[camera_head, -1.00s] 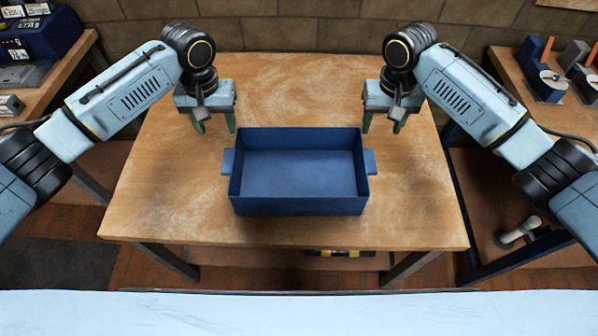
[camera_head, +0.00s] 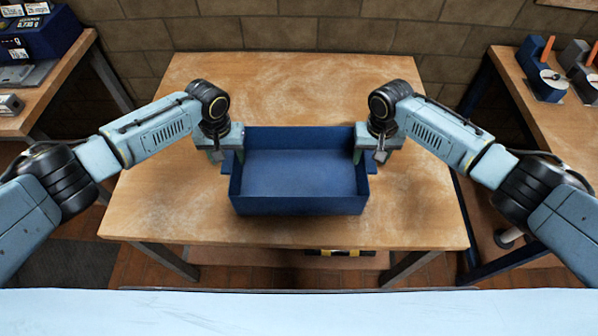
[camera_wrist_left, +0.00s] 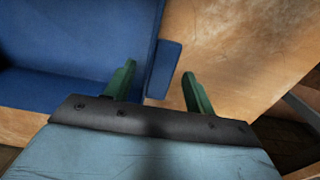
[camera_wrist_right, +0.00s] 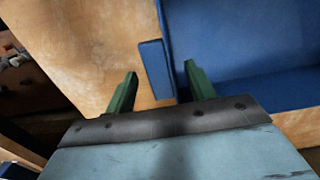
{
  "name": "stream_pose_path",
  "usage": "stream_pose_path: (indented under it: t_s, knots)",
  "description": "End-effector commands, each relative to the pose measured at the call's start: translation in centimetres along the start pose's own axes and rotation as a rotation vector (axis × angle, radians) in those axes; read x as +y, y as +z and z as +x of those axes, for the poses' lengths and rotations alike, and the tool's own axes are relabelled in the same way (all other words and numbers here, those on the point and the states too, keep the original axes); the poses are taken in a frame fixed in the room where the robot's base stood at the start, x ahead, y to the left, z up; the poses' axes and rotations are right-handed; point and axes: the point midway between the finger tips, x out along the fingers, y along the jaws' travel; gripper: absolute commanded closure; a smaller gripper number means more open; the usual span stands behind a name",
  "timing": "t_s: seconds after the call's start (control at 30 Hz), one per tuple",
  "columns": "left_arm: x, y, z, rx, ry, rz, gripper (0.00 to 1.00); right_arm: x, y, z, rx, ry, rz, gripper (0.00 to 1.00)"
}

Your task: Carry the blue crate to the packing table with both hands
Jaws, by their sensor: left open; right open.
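The empty blue crate (camera_head: 298,205) sits upright on the wooden table (camera_head: 160,215), with a small handle on each side. My left gripper (camera_head: 226,156) is at the crate's left side. In the left wrist view its open green fingers (camera_wrist_left: 158,85) point toward the handle (camera_wrist_left: 163,70), one to each side of it. My right gripper (camera_head: 372,157) is at the crate's right side. In the right wrist view its open green fingers (camera_wrist_right: 161,88) point toward the other handle (camera_wrist_right: 155,70), likewise one to each side. I cannot tell whether any finger touches the crate.
A side table (camera_head: 30,108) with a blue scale (camera_head: 35,35) stands at the left. Another table (camera_head: 545,110) with devices stands at the right. A brick wall is behind. The wooden table is clear around the crate.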

Motion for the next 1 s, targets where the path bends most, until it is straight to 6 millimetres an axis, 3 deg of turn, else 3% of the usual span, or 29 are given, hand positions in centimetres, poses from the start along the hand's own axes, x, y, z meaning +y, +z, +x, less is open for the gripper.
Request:
stream_pose_path:
  t_s: [0.13, 0.53, 1.0]
  knots:
    - [0.01, 0.01, -0.01, 0.000, 0.000, 0.000, 0.47, -0.01, 0.02, 0.00, 0.000, 0.000, 0.000, 0.47]
    - [-0.02, 0.00, -0.04, 0.000, 0.000, -0.001, 0.99, 0.01, 0.01, -0.03, 0.000, 0.000, 0.000, 0.99]
    - [-0.05, -0.07, -0.38, 0.002, 0.000, -0.001, 1.00, 0.05, -0.05, -0.36, 0.001, 0.000, 0.001, 1.00]
